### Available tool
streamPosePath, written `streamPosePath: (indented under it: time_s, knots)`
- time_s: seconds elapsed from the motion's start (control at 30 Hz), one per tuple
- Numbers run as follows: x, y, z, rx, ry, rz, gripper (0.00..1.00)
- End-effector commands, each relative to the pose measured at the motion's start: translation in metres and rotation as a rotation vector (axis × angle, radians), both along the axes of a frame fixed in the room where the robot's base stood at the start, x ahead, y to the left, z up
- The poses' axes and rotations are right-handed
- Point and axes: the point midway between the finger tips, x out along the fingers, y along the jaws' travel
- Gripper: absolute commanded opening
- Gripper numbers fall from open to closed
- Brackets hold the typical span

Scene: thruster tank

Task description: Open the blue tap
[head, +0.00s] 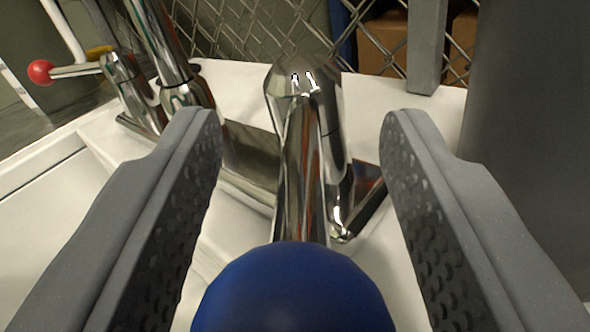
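The blue tap has a round blue knob (293,292) at the bottom middle of the view, close to the camera. Its chrome lever (301,175) runs from the knob back to the chrome tap body (318,110). My gripper (298,130) is open, with one grey finger on each side of the lever and knob. A gap shows between the lever and each fingertip. The knob's lower part is cut off by the picture's edge.
A red-knobbed lever (41,72) and the chrome spout (160,40) stand at the left. The white sink (40,225) lies below. A wire fence (260,28) is behind, and a grey upright surface (530,120) closes the right side.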

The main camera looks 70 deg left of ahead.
Motion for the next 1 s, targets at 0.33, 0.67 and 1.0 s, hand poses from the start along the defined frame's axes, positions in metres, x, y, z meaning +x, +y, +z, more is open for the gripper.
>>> streamPosePath:
  time_s: [0.33, 0.67, 1.0]
  knots:
    - [0.0, 0.001, 0.0, 0.0, 0.0, 0.001, 0.44]
    - [-0.002, 0.001, 0.021, -0.001, 0.0, 0.001, 0.44]
    - [-0.026, -0.001, 0.037, 0.0, 0.001, 0.0, 0.44]
